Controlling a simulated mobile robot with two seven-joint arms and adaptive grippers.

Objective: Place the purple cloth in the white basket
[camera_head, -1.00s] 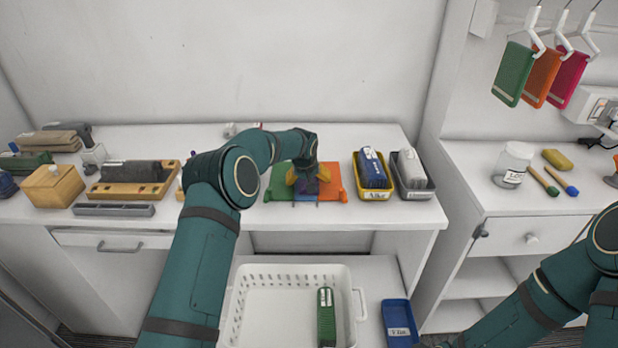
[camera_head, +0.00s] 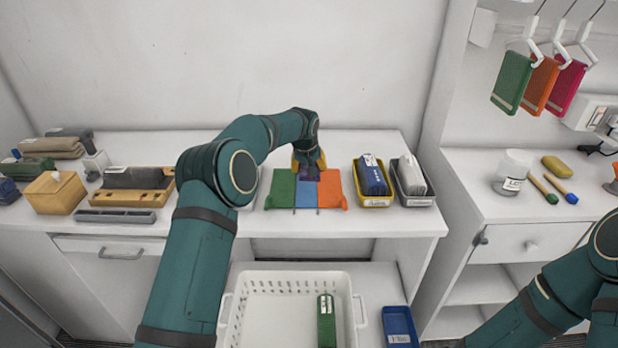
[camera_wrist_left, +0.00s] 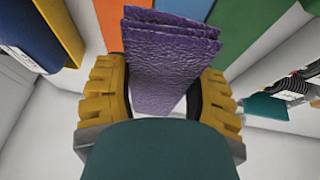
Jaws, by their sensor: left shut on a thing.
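A folded purple cloth (camera_wrist_left: 165,60) is between the yellow fingers of my left gripper (camera_wrist_left: 160,95) in the left wrist view. The gripper is shut on it. In the head view my left gripper (camera_head: 308,162) is above the back of a green, blue and orange board (camera_head: 305,192) on the table, and only a little purple shows under it. The white basket (camera_head: 285,282) stands lower, in front of the table, with a green folded item (camera_head: 326,320) inside at its right. My right arm shows at the lower right, but its gripper is outside the view.
A yellow bin (camera_head: 376,201) and a dark grey bin (camera_head: 417,200) stand right of the board. A blue tray (camera_head: 399,326) lies right of the basket. The basket's left part is empty.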

